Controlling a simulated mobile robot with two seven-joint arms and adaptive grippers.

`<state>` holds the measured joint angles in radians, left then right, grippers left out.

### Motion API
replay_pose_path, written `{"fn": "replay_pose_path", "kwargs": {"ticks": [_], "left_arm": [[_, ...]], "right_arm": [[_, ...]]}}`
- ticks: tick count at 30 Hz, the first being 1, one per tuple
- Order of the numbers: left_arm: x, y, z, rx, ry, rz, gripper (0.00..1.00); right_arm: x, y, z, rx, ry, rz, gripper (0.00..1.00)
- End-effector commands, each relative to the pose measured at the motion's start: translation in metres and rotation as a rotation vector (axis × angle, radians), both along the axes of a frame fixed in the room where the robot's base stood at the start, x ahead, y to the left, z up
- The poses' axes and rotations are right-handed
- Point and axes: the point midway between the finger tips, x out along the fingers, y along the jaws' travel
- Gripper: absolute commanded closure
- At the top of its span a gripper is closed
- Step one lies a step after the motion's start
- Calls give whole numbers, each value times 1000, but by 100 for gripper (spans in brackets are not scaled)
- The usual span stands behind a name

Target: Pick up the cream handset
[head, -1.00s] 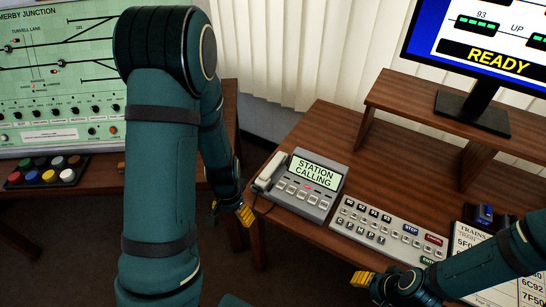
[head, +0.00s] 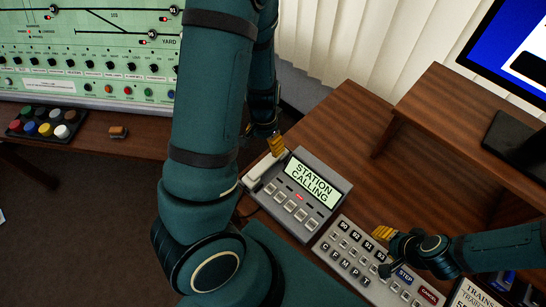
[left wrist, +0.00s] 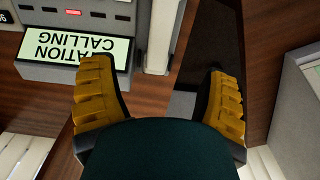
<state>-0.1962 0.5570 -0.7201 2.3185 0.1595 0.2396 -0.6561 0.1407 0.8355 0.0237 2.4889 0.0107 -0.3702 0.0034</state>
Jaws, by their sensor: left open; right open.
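The cream handset (head: 261,170) lies in its cradle along the left side of the grey phone unit (head: 325,217), whose screen reads "STATION CALLING". My left gripper (head: 276,146) is at the far end of the handset, its yellow fingertips close above it; contact cannot be told. In the left wrist view, the handset (left wrist: 158,38) shows ahead of the two spread yellow fingers (left wrist: 160,95), in line with the gap between them, and nothing is held. My right gripper (head: 384,234) is open and empty above the grey keypad (head: 352,262).
A wooden desk (head: 338,125) carries the phone, keypad and a raised monitor shelf (head: 470,120). A panel of track diagrams (head: 90,60) stands at the left, with a tray of coloured buttons (head: 44,126). Bare desk lies behind the phone.

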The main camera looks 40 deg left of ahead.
Motion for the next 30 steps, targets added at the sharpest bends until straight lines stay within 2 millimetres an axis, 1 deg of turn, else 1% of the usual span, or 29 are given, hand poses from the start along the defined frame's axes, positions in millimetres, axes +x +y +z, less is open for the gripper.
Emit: {"fn": "replay_pose_path", "kwargs": {"ticks": [1,3,9,12,18,20,25,27,30], "left_arm": [[-1,1,-11,-1,5,2,24],[-1,1,-26,-1,5,4,24],[-1,1,-61,0,4,2,24],[0,1,-72,0,3,2,24],[0,0,-83,-1,2,1,24],[1,1,-91,0,3,2,24],[4,2,-116,-1,4,3,24],[4,1,-124,0,2,2,24],[4,1,-129,0,2,2,24]], "right_arm": [[0,0,-6,-1,1,0,53],[0,0,-12,-2,2,-1,53],[0,1,-25,-5,2,-1,53],[1,1,-28,-5,1,-1,53],[1,1,-30,-6,1,-1,53],[1,1,-33,-6,1,-1,53],[0,2,-40,-7,3,1,53],[-1,2,-41,-6,4,3,53],[-1,2,-42,-5,6,3,53]]}}
